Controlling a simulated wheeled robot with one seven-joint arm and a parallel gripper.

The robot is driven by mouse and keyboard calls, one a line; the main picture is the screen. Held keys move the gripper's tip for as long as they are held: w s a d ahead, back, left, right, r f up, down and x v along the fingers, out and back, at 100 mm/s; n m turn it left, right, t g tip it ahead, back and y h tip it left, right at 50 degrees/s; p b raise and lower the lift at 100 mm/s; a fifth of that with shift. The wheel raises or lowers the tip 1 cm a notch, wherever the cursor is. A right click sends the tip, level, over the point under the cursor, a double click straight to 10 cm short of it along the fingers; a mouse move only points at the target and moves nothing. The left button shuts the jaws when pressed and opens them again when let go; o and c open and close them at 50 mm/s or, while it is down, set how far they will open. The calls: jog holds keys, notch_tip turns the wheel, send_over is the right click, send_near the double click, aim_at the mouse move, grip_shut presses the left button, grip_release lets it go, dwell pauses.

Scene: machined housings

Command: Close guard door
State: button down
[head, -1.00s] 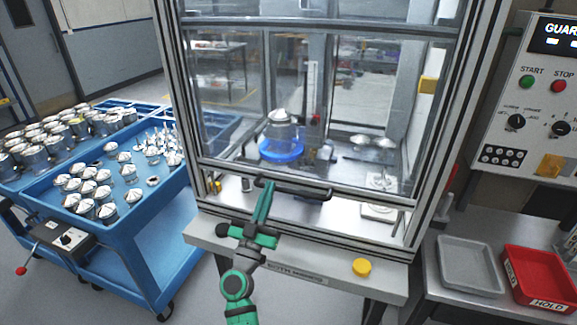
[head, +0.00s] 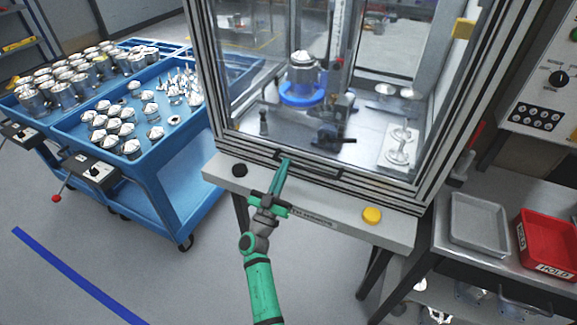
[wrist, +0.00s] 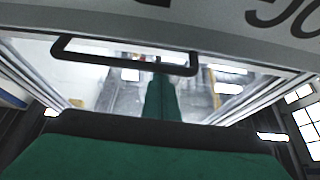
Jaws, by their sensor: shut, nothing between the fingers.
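The guard door (head: 320,160) is the clear framed panel on the front of the machine enclosure. Its lower rail sits down against the front sill, with no open gap visible beneath it in the head view. A dark bar handle (head: 325,171) runs along this rail; it also shows in the wrist view (wrist: 125,51). My gripper (head: 285,163) is shut and empty, its green fingers pointing up at the left part of the handle. Whether the fingertips touch the handle cannot be told.
A yellow button (head: 372,215) and a black button (head: 239,170) sit on the front ledge (head: 300,212). A blue cart (head: 130,195) with metal parts stands left. A grey tray (head: 478,222) and red bin (head: 548,245) are right. Floor at front left is clear.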

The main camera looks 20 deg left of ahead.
jog(key=shift+f, duration=0.55)
notch_tip(320, 180, up, 4)
jog(key=s+r, duration=0.1)
jog(key=v, duration=1)
